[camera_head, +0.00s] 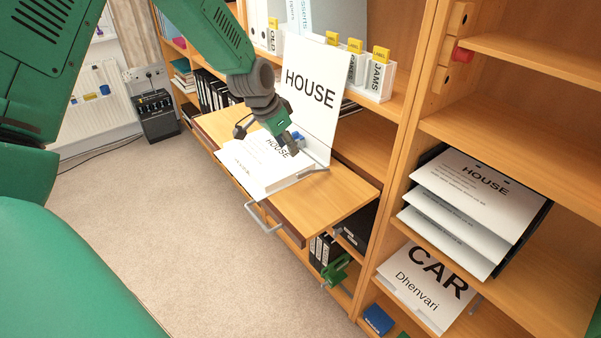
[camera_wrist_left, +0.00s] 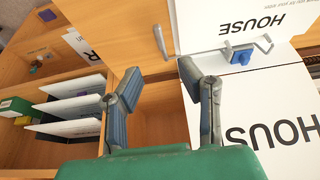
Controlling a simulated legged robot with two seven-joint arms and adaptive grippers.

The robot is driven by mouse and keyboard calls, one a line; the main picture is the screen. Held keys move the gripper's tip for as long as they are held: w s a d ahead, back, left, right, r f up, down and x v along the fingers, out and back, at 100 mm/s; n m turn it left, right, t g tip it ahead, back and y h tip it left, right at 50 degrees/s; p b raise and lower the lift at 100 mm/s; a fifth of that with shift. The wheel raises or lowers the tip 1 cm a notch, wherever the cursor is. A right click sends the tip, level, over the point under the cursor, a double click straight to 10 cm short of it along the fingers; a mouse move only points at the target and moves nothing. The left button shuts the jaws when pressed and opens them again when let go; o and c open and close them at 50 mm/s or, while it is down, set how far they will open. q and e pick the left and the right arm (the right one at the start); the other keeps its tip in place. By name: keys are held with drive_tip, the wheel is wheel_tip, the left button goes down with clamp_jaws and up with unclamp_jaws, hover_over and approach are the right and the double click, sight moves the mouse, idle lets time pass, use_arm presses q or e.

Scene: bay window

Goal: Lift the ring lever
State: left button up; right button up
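An open lever-arch binder marked HOUSE (camera_head: 312,92) rests on the wooden pull-out shelf, one side standing up and paper lying flat in front. Its metal ring mechanism with a blue lever part (camera_wrist_left: 241,54) shows clearly in the wrist view. In the head view the blue part (camera_head: 297,136) is small and partly hidden by my gripper. My left gripper (camera_head: 265,139) is above the lying papers, beside the blue part. In the wrist view its two fingers (camera_wrist_left: 158,70) are spread with nothing between them. The right gripper is not seen.
The pull-out shelf (camera_head: 345,190) has a metal handle (camera_head: 263,220) at its front. Stacked HOUSE papers (camera_head: 478,190) and a CAR binder (camera_head: 425,285) lie in the right bookcase. White boxes (camera_head: 374,78) stand behind the binder. Carpeted floor (camera_head: 170,240) is free at left.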

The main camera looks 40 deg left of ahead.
sight(302, 173)
use_arm(q)
drive_tip(key=x, duration=1.1)
drive_tip(key=shift+w+a+f+p, duration=0.1)
drive_tip(key=shift+w+f+p, duration=0.1)
drive_tip(key=shift+f+p, duration=0.15)
drive_tip(key=shift+d, duration=0.25)
clamp_jaws()
